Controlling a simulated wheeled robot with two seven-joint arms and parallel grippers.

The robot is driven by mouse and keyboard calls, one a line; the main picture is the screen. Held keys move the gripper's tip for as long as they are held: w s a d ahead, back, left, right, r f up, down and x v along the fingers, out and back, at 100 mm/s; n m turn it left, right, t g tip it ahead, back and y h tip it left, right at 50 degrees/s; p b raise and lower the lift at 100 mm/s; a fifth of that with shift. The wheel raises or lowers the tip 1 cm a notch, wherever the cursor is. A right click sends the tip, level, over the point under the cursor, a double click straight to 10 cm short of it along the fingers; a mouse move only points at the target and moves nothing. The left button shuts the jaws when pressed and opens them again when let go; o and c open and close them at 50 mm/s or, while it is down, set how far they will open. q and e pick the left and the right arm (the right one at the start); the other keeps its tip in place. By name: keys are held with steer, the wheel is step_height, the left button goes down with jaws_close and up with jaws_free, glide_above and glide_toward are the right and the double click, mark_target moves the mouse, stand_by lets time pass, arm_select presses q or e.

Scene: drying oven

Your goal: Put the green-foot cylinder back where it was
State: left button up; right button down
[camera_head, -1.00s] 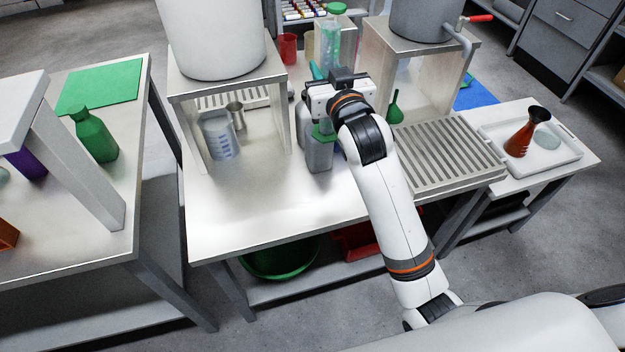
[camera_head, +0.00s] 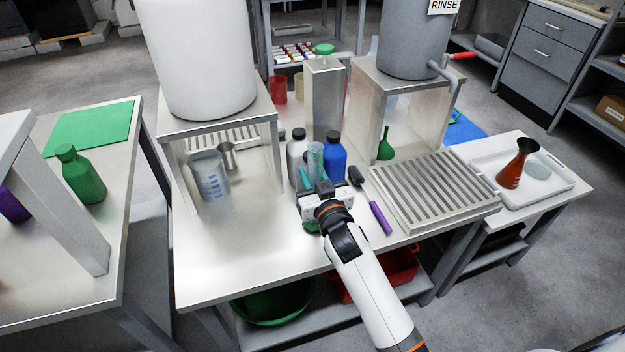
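My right gripper (camera_head: 316,184) is around the clear green-foot cylinder and appears shut on it. The cylinder's clear tube (camera_head: 315,158) stands up above the fingers, about upright. Its green foot (camera_head: 311,226) shows partly below the gripper, low over the front middle of the steel table (camera_head: 235,262). I cannot tell whether the foot touches the table top. The wrist hides the cylinder's middle. My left gripper is not in view.
A grey bottle (camera_head: 297,148) and a blue bottle (camera_head: 335,156) stand just behind the gripper. A purple-handled brush (camera_head: 378,212) lies to its right, before the slatted rack (camera_head: 430,185). A beaker (camera_head: 208,177) and metal cup (camera_head: 227,156) stand left. The table's front left is clear.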

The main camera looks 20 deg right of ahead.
steer(key=shift+f, duration=0.55)
steer(key=c, duration=1.1)
jaws_free()
steer(key=shift+s, duration=0.15)
steer(key=s, duration=1.1)
steer(key=shift+s+d, duration=0.2)
steer(key=shift+s, duration=0.15)
